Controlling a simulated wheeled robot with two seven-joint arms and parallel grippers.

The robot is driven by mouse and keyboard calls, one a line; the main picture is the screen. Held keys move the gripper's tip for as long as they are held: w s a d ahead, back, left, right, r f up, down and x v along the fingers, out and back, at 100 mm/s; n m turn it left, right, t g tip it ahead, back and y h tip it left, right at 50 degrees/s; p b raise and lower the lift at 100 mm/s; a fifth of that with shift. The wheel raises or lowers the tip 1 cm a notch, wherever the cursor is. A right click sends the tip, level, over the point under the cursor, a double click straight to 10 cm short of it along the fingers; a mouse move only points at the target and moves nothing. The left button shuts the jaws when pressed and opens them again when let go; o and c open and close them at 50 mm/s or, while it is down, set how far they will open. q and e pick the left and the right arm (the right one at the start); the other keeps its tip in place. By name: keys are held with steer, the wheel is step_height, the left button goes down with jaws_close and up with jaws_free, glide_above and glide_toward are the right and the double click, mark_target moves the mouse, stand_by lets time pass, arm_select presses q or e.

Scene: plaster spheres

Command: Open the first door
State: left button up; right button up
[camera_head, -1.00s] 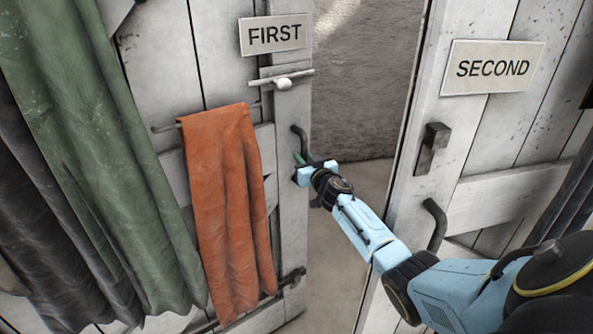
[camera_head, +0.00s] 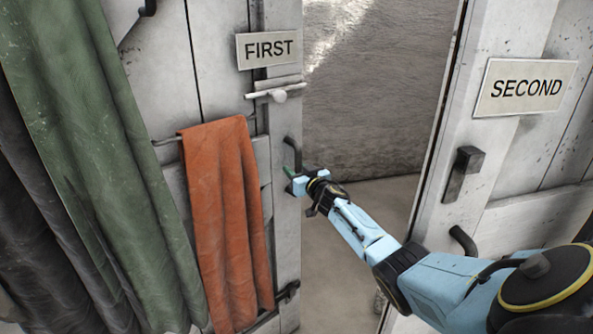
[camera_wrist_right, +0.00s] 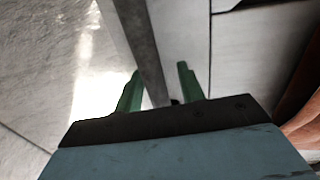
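The first door (camera_head: 225,80) is a pale, worn plank door under a FIRST sign (camera_head: 267,49). It stands ajar, with a gap to its right. Its dark bar handle (camera_head: 293,152) is near the free edge. My right gripper (camera_head: 301,174) is at that edge, just below the handle's visible top. My left gripper is out of view.
An orange cloth (camera_head: 225,220) and a green curtain (camera_head: 95,170) hang left of the handle. A white slide bolt (camera_head: 278,95) is above it. The door signed SECOND (camera_head: 525,88), with a dark latch (camera_head: 464,172), stands right. A rough wall (camera_head: 370,100) shows through the gap.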

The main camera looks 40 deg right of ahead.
steer(key=shift+s+d+r, duration=0.1)
steer(key=shift+r, duration=0.05)
steer(key=shift+s+p, duration=0.35)
steer(key=shift+p, duration=0.15)
steer(key=p+v, duration=0.8)
steer(key=v, duration=0.3)
steer(key=shift+s, duration=0.1)
